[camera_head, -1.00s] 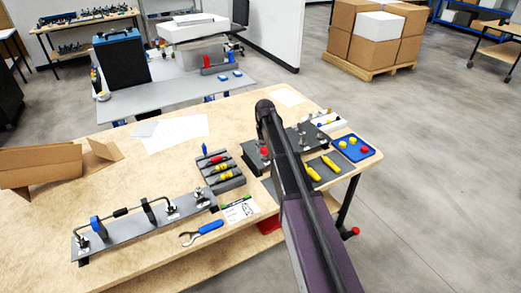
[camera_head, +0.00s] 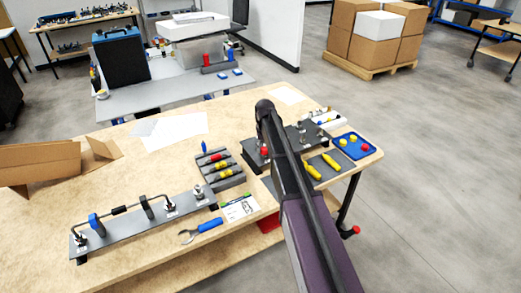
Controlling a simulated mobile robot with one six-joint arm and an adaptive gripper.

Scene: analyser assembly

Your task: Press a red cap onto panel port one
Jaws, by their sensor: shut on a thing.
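A dark panel unit (camera_head: 251,159) stands on the bench, partly hidden behind my arm. A red spot like a cap (camera_head: 265,151) shows at the arm's left edge; I cannot tell whether it is on a port or held. More dark panel with metal fittings (camera_head: 303,133) shows right of the arm. A blue tray (camera_head: 341,152) at the bench's right end holds a red cap (camera_head: 366,147) and yellow caps (camera_head: 343,143). My arm rises from the lower right and bends down over the panel. It hides my gripper, its fingers and port one.
Two yellow-handled tools (camera_head: 320,167) lie on a grey mat right of my arm. A grey rack (camera_head: 222,178) with red and yellow parts, a card (camera_head: 239,207), a blue-handled wrench (camera_head: 204,229) and a rod fixture (camera_head: 140,222) stand left. White cylinders (camera_head: 325,118) lie behind.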

